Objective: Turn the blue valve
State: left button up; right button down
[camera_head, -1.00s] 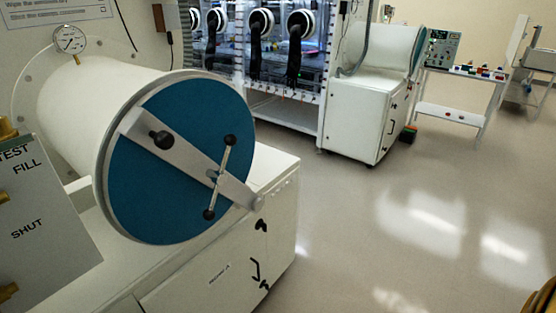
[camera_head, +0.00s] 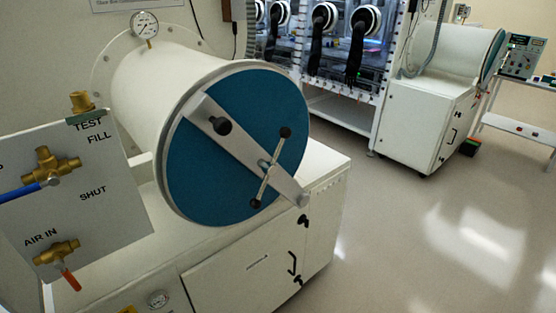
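The blue valve is a brass body (camera_head: 45,168) with a long blue lever handle (camera_head: 20,191), on a grey panel (camera_head: 110,215) at the left of the head view. The handle points left, tilted slightly down, and runs out of the picture. A second brass valve (camera_head: 56,252) with a red handle (camera_head: 71,279) sits below it, by the words AIR IN. A brass fitting (camera_head: 81,102) tops the panel near TEST and FILL; SHUT is lettered lower down. Neither of my grippers is in view.
A white cylindrical chamber with a blue round door (camera_head: 240,150), a barred clamp (camera_head: 270,168) and a gauge (camera_head: 145,24) stands right of the panel on a white cabinet (camera_head: 250,270). Gloveboxes (camera_head: 340,45) line the back. Open floor (camera_head: 400,245) lies at the right.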

aim_at(53, 180)
jog(key=u, duration=1.5)
